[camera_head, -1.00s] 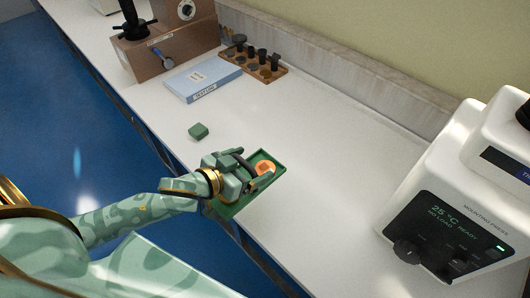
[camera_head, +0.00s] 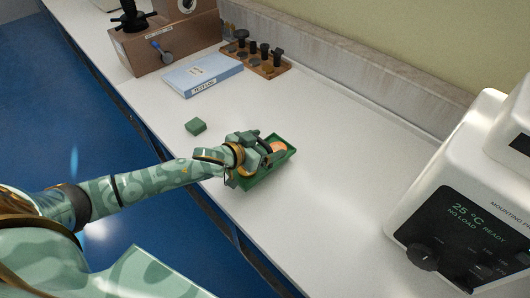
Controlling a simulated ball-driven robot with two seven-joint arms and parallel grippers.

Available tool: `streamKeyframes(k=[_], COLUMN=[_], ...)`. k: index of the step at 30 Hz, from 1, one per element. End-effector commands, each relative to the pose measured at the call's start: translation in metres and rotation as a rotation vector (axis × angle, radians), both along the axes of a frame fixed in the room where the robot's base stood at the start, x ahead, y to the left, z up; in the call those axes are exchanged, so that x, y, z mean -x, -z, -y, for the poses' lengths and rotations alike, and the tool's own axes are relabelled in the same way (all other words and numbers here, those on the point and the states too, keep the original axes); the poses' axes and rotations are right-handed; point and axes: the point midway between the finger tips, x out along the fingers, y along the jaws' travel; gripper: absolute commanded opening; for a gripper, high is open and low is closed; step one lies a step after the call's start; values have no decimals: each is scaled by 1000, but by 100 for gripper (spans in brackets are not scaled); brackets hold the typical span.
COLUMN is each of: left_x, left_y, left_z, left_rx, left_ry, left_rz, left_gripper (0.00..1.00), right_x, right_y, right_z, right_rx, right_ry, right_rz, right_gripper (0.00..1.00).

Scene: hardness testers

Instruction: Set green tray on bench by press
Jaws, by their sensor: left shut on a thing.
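The green tray (camera_head: 262,176) is at the front edge of the white bench (camera_head: 330,180), with a round copper-coloured piece (camera_head: 278,147) in it. My left gripper (camera_head: 262,150) is shut on the tray and hides part of it. Whether the tray touches the bench top, I cannot tell. The white mounting press (camera_head: 440,180) stands at the right, its dark panel showing 25 °C, ready and no load. My right gripper is not in view.
A small green block (camera_head: 196,126) lies left of the tray. A blue test log book (camera_head: 203,74), a wooden rack (camera_head: 262,64) with dark pieces and a brown tester (camera_head: 165,45) stand farther back. The bench between tray and press is clear.

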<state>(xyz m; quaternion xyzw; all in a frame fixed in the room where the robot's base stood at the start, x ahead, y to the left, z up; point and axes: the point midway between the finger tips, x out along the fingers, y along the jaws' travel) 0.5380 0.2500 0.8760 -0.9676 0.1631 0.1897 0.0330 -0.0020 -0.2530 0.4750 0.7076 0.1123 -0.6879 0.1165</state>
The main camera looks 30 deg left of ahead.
Motion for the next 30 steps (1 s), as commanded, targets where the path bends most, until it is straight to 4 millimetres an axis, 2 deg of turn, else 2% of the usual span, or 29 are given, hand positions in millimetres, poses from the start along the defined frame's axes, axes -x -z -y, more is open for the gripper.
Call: streamKeyframes(k=[1, 4, 14, 15, 16, 25, 30], left_x=[1, 1, 1, 3, 2, 4, 29], left_y=[15, 28, 27, 29, 29, 26, 13], left_z=[1, 1, 1, 1, 1, 0, -8], left_rx=[2, 3, 2, 0, 0, 1, 0], left_ry=[1, 2, 1, 1, 1, 1, 1], left_rz=[-5, -4, -2, -5, -5, -6, -6], left_gripper=[59, 59, 59, 90, 99, 100, 100], right_x=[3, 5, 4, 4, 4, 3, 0], right_y=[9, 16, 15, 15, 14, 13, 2], right_z=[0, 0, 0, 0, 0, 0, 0], right_rx=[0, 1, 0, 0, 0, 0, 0], right_ry=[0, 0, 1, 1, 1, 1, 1], right_rz=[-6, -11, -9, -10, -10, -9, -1], right_gripper=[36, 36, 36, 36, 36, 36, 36])
